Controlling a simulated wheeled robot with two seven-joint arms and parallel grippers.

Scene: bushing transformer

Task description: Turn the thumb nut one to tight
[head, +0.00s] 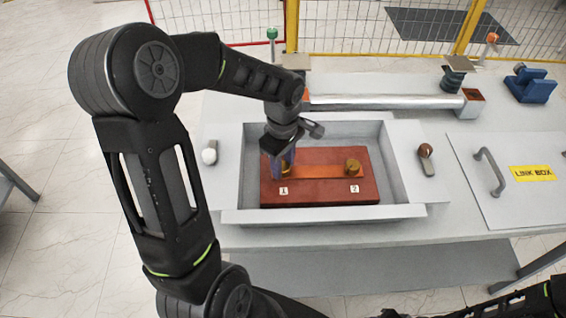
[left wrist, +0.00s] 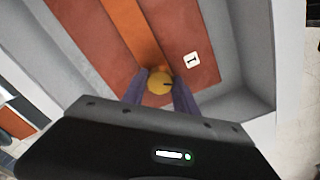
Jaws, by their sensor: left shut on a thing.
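Thumb nut one, a brass-yellow round knob (left wrist: 159,82), stands on the orange strip near the label 1 (left wrist: 192,61). My left gripper (left wrist: 160,92) is shut on it, with one finger on each side. In the head view my left gripper (head: 283,172) reaches down over the left end of the red-brown block (head: 310,192) and hides most of this nut. A second brass thumb nut (head: 352,166) stands at the right end of the orange strip (head: 325,171), by the label 2 (head: 354,188). My right gripper does not show.
The block lies in a grey open box (head: 395,165) whose walls surround my left gripper. A LINK BOX lid (head: 510,195) with a handle lies right. A silver tube (head: 385,102) lies behind.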

